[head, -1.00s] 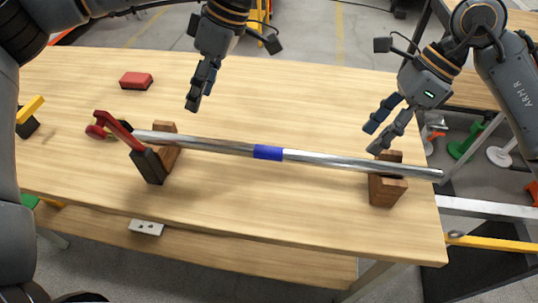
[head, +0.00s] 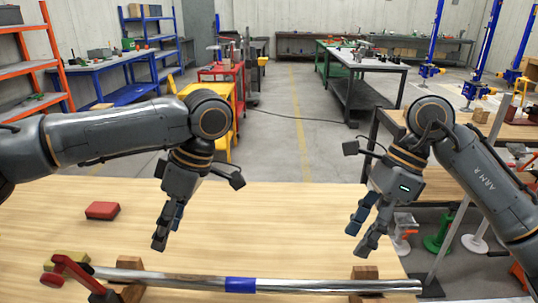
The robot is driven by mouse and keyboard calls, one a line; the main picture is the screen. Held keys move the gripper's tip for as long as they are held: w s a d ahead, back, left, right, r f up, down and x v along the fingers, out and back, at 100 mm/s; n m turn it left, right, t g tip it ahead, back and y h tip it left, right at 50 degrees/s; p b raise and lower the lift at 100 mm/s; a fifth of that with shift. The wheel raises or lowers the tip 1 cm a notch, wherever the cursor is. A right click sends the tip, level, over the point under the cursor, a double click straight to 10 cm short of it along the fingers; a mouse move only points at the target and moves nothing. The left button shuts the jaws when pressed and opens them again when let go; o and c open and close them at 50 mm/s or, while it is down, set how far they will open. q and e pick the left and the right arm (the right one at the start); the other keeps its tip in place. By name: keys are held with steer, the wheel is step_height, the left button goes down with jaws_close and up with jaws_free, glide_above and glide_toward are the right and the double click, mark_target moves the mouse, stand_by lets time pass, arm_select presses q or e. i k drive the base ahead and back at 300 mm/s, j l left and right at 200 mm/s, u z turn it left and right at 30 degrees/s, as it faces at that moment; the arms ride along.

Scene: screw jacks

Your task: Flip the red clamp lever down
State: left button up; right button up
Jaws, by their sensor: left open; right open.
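The red clamp lever (head: 75,272) is at the lower left of the head view, raised at a slant beside the left end of a metal rod (head: 180,279). Its dark base is mostly cut off by the lower edge. The rod has a blue band (head: 240,285) and lies across two wooden blocks, one at the left (head: 129,264) and one at the right (head: 365,273). My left gripper (head: 167,228) is open and empty above the table, right of the lever and behind the rod. My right gripper (head: 362,234) is open and empty above the right part of the rod.
A red block (head: 102,210) lies on the wooden table (head: 290,220) behind the lever. The tabletop between the grippers is clear. A yellow cart (head: 216,135) stands on the floor beyond, with workbenches and shelves further back. Stands (head: 440,235) are at the right.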

mark_target(82, 271)
steer(key=k, duration=1.5)
